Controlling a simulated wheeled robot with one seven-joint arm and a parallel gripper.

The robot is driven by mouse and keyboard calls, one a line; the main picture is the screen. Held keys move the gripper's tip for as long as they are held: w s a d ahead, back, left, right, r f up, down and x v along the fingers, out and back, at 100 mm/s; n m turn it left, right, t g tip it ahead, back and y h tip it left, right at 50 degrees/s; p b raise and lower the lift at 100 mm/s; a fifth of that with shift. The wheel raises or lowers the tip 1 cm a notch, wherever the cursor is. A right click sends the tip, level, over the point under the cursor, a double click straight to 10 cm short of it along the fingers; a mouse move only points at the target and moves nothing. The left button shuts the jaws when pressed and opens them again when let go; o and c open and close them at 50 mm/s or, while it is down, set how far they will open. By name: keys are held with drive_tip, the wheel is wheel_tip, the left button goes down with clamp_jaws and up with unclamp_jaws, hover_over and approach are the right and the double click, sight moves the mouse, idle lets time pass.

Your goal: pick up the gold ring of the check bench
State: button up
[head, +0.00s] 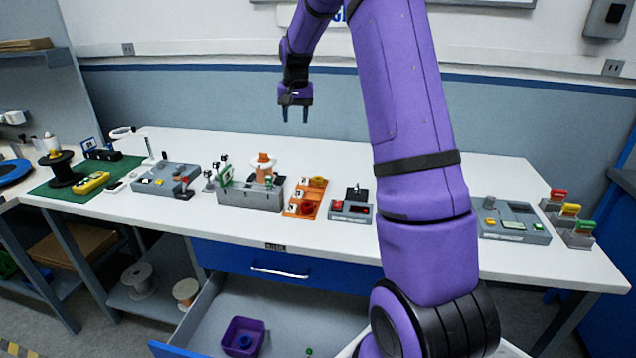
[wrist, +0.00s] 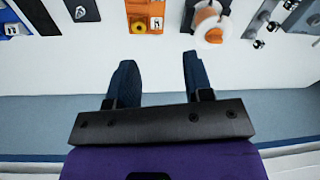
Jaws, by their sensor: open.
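A gold ring (wrist: 138,27) lies on the wall-side end of an orange tray (wrist: 133,4), beside a white label. In the head view it shows as a small yellow-orange shape (head: 318,182) on the orange tray (head: 297,209) on the white bench. A second, darker orange ring shape sits lower on that tray. My gripper (head: 295,117) is open and empty, pointing down, high above the bench near its wall side. In the wrist view my gripper (wrist: 159,60) has its two dark blue fingers spread apart, with the tray beyond them and nothing between them.
A grey box with a red button (head: 350,211) stands right. An open drawer (head: 205,312) below holds a purple bin (head: 243,337). The bench's wall side is bare.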

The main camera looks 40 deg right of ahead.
sight(318, 181)
drive_tip(key=w+d+f+m+g, duration=0.1)
drive_tip(key=w+d+f+m, duration=0.3)
drive_tip(key=d+f, duration=1.05)
drive_tip(key=shift+n, duration=0.7)
drive_tip(key=f, duration=0.4)
drive_tip(key=a+f, duration=0.1)
drive_tip(key=f, duration=0.3)
drive_tip(key=w+f, duration=0.1)
drive_tip(key=f, duration=0.4)
drive_tip(key=shift+a, duration=0.2)
drive_tip(key=c, duration=0.6)
